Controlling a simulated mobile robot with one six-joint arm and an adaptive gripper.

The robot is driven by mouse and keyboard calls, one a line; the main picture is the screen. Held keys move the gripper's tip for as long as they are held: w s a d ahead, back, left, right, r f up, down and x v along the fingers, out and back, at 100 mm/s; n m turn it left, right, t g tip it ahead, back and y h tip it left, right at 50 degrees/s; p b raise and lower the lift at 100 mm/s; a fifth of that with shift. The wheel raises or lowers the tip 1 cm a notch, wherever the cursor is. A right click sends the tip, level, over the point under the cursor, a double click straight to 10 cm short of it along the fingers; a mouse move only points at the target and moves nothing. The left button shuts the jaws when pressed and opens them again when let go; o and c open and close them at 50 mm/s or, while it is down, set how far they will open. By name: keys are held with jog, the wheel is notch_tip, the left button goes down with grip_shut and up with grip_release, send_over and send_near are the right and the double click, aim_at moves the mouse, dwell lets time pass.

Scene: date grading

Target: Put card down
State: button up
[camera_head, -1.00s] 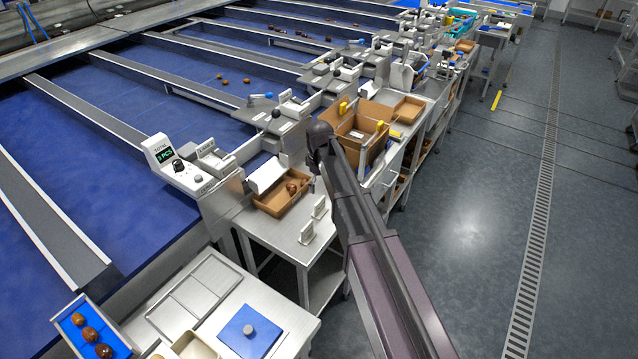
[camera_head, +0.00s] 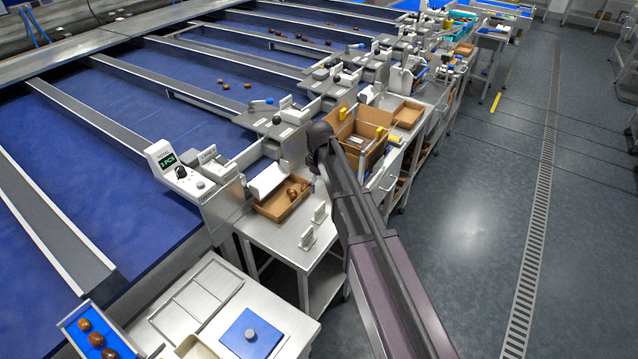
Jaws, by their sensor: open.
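No card can be told for certain. Two small pale upright pieces, one nearer (camera_head: 307,238) and one farther (camera_head: 320,213), stand on the steel side table (camera_head: 285,238); I cannot tell whether either is a card or a holder. A small whitish flat patch (camera_head: 356,142) shows inside the open cardboard carton (camera_head: 372,158) behind my arm. My arm reaches from the lower right up to a dark joint by the carton. My gripper is not visible; the part past that joint is hidden.
A brown tray (camera_head: 268,211) with a few dates sits on the side table. A counter display (camera_head: 164,160) stands at its left. The right floor is clear.

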jog(key=s+d+m, duration=1.1)
jog(key=s+d, duration=0.6)
jog(key=s, duration=0.5)
jog(key=shift+d, duration=0.1)
